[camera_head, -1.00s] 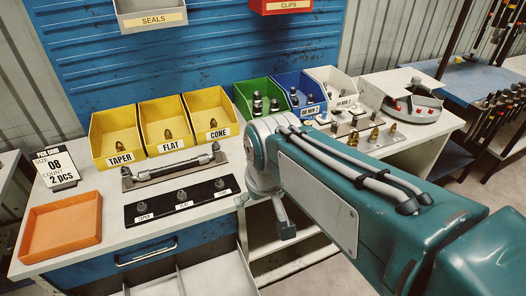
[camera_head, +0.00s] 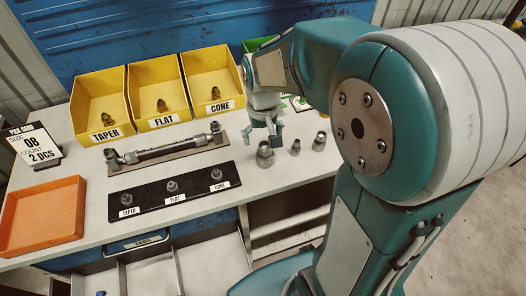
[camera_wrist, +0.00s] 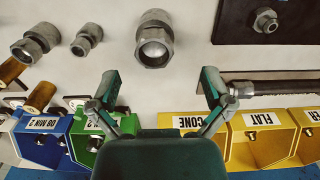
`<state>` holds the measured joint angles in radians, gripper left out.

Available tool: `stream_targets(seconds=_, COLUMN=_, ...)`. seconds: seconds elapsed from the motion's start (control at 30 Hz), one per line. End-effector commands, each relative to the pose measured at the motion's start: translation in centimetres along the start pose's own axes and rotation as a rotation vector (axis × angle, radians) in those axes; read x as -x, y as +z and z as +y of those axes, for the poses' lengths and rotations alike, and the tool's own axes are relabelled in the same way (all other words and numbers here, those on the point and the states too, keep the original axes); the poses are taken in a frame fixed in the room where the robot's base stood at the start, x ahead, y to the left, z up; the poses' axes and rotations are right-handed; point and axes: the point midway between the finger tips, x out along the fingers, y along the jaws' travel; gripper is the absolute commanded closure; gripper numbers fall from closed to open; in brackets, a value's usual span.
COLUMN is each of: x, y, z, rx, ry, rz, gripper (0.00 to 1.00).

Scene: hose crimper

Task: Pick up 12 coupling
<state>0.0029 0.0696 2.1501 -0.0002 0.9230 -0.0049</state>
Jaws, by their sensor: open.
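Three loose steel couplings stand on the white worktop. The largest coupling (camera_head: 265,154) is just in front of my gripper, the smallest coupling (camera_head: 295,146) is in the middle, and a mid-sized coupling (camera_head: 320,141) is on the right. None shows a readable size, so I cannot tell which is the 12. In the wrist view the largest coupling (camera_wrist: 155,40) lies beyond the fingertips, roughly centred between them. The smallest coupling (camera_wrist: 87,38) and mid-sized coupling (camera_wrist: 37,42) are to its left. My gripper (camera_head: 264,130) is open and empty; its spread fingers also show in the wrist view (camera_wrist: 160,78).
Yellow TAPER (camera_head: 101,105), FLAT (camera_head: 160,95) and CONE (camera_head: 215,85) bins stand behind. A hose on a plate (camera_head: 165,150) and a black labelled board (camera_head: 175,188) lie left of the couplings. An orange tray (camera_head: 42,222) and a size 08 card (camera_head: 35,145) are far left.

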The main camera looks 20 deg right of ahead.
Motion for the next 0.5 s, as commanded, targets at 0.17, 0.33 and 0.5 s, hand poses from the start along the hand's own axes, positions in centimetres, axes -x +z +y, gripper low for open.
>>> stream_targets(seconds=0.17, x=-1.7, y=0.0, z=0.2, rx=-0.001, ry=-0.002, rz=-0.001, gripper=0.0)
stream_targets(seconds=0.33, x=-3.9, y=0.2, z=-0.1, rx=-0.001, ry=0.0, rz=-0.005, gripper=0.0)
stream_targets(seconds=0.5, x=-6.2, y=0.1, z=-0.1, rx=-0.001, ry=0.0, rz=-0.002, gripper=0.0)
